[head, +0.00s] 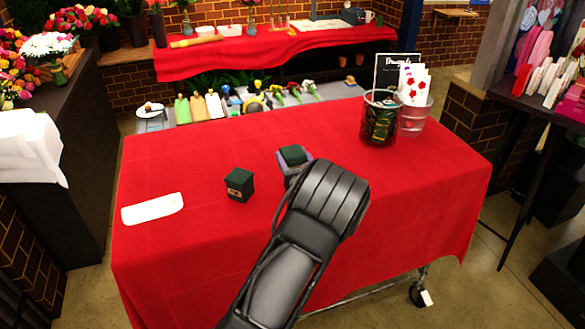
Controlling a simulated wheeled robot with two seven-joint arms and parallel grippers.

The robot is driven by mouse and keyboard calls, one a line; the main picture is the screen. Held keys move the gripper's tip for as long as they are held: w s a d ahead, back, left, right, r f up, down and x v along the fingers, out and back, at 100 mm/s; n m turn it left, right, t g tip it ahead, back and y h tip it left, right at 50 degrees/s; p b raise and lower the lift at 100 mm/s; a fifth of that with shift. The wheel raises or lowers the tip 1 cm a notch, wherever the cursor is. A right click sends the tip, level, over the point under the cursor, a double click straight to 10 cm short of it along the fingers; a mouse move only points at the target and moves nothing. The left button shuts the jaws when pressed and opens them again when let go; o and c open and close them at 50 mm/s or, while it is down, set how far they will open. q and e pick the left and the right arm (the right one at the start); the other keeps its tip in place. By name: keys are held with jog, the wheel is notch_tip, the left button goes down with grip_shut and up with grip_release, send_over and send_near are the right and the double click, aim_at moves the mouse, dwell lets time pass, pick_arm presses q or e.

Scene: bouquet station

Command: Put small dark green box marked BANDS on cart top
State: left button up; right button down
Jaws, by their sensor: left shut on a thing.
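My left gripper (292,168) reaches over the red-covered cart top (340,135) from the bottom of the head view. It is shut on a small dark green box (293,155), which shows just past my wrist. No marking is readable on this box, and my gripper hides part of it. I cannot tell whether it touches the cloth. A second small dark green box (239,185) stands upright on the cloth to the left, apart from my gripper. It has a small label, too small to read. My right gripper is not in view.
A white sheet (152,208) lies at the cart's left. A dark-filled jar (380,118), a clear bucket (414,118) with cards and a black sign (398,66) stand at the back right. The right front cloth is clear. A red-covered bench (230,56) stands behind.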

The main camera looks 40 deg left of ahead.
pick_arm(q)
notch_tip(320, 180, down, 4)
jog(key=shift+p, duration=0.5)
jog(key=shift+f, duration=0.1)
jog(key=shift+f+b, duration=0.25)
jog(key=shift+b, duration=0.05)
jog(key=o, duration=1.5)
jog(key=shift+r, duration=0.1)
jog(key=shift+c, duration=0.2)
